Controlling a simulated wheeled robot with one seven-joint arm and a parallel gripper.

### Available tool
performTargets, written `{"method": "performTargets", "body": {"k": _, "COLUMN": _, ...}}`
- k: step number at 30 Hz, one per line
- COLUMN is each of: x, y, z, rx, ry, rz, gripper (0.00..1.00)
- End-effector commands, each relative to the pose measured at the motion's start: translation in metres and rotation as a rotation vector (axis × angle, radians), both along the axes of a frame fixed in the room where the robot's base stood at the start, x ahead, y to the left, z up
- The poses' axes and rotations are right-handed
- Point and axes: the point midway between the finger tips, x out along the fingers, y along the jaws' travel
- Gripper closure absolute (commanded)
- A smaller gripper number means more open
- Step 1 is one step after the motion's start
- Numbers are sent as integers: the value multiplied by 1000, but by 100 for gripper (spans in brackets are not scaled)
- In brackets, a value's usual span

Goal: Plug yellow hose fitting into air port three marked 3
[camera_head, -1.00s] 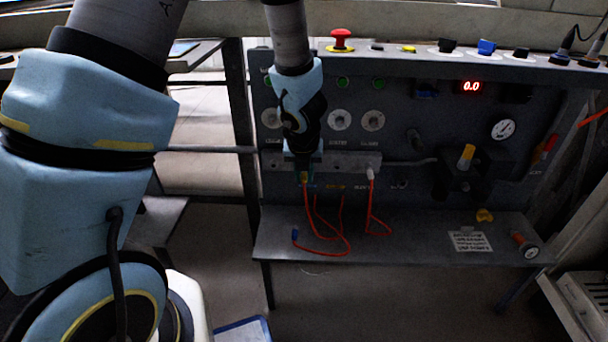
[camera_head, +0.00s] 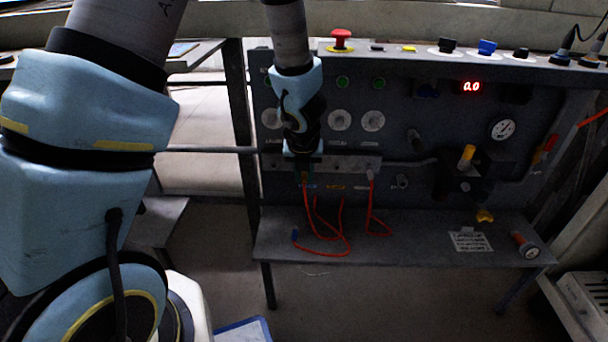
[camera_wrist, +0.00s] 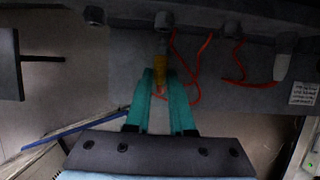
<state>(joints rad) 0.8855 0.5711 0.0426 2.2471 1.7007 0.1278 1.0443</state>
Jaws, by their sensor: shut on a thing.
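My gripper (camera_wrist: 161,82) has its teal fingers closed around the yellow hose fitting (camera_wrist: 160,67). The fitting points at the port block, in line with a grey port (camera_wrist: 163,21); a short grey stem shows between them. I cannot tell whether it is seated. In the head view my gripper (camera_head: 304,168) is at the left part of the grey port strip (camera_head: 345,163), and the fitting is hard to make out. An orange hose (camera_head: 307,208) hangs below it. The port number 3 is not readable in either view.
A white fitting (camera_head: 371,173) sits at a port to the right, with an orange hose. A loose blue fitting (camera_head: 295,235) lies on the shelf (camera_head: 410,240). Other ports (camera_wrist: 232,28) flank the gripper. A yellow-handled valve (camera_head: 467,154) stands out of the panel farther right.

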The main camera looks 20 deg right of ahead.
Motion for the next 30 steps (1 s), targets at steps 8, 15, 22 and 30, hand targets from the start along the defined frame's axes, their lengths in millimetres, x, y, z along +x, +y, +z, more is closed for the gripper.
{"method": "performTargets", "body": {"k": 8, "x": 0, "y": 0, "z": 0, "rx": 0, "ry": 0, "rz": 0, "gripper": 100}}
{"method": "performTargets", "body": {"k": 15, "x": 0, "y": 0, "z": 0, "rx": 0, "ry": 0, "rz": 0, "gripper": 100}}
{"method": "performTargets", "body": {"k": 22, "x": 4, "y": -2, "z": 1, "rx": -1, "ry": -1, "rz": 1, "gripper": 100}}
{"method": "performTargets", "body": {"k": 30, "x": 8, "y": -4, "z": 1, "rx": 0, "ry": 1, "rz": 0, "gripper": 100}}
